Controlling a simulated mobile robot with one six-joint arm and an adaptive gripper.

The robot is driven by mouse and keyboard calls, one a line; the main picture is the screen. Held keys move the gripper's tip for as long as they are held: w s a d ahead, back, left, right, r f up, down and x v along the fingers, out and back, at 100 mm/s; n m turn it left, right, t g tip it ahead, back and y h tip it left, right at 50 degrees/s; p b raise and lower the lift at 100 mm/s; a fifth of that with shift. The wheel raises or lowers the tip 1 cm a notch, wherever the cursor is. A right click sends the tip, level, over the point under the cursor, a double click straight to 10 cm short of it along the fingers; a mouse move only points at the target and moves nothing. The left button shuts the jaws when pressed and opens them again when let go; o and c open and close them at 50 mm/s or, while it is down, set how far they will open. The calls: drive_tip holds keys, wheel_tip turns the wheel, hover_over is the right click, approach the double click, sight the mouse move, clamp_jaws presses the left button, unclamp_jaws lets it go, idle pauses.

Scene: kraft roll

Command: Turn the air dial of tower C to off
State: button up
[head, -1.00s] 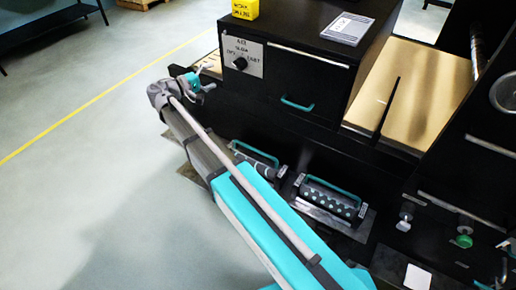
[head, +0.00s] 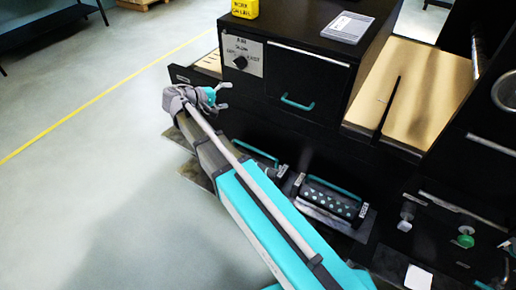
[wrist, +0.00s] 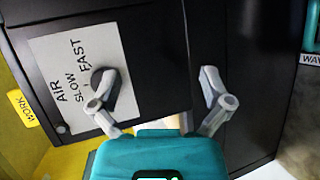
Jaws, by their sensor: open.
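The air dial (head: 240,62) is a dark round knob on a pale plate (head: 243,48) on the front of a black cabinet. In the wrist view the plate reads AIR, SLOW and FAST, and the dial (wrist: 97,78) is partly covered by my left finger. No tower letter is readable. My gripper (head: 221,96) is open and empty, lower and left of the dial in the head view. In the wrist view its fingers (wrist: 160,88) are spread wide, with the dial near the left one. Whether that finger touches the dial, I cannot tell.
A yellow box (head: 245,8) and a papers stack (head: 347,27) lie on the cabinet top. A teal handle (head: 297,103) is on the cabinet front. The floor at left is open.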

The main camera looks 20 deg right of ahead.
drive_tip(key=s+d+f+m+g+y+b, duration=0.1)
drive_tip(key=s+d+f+y, duration=0.2)
drive_tip(key=s+f, duration=0.3)
drive_tip(key=s+d+f+m+g+y, duration=0.1)
drive_tip(key=s+d+f+g+y, duration=0.1)
drive_tip(key=s+d+f+y, duration=0.2)
drive_tip(key=shift+s+f+g+y+b, duration=0.35)
drive_tip(key=shift+s+f+y, duration=0.95)
drive_tip(key=shift+s+f, duration=0.7)
drive_tip(key=shift+s+r, duration=0.15)
drive_tip(key=shift+s, duration=0.1)
drive_tip(key=s+a+f+m+y, duration=0.1)
drive_tip(key=s+y, duration=0.3)
drive_tip(key=s, duration=0.1)
drive_tip(key=shift+s+a+f, duration=0.15)
drive_tip(key=shift+s, duration=0.25)
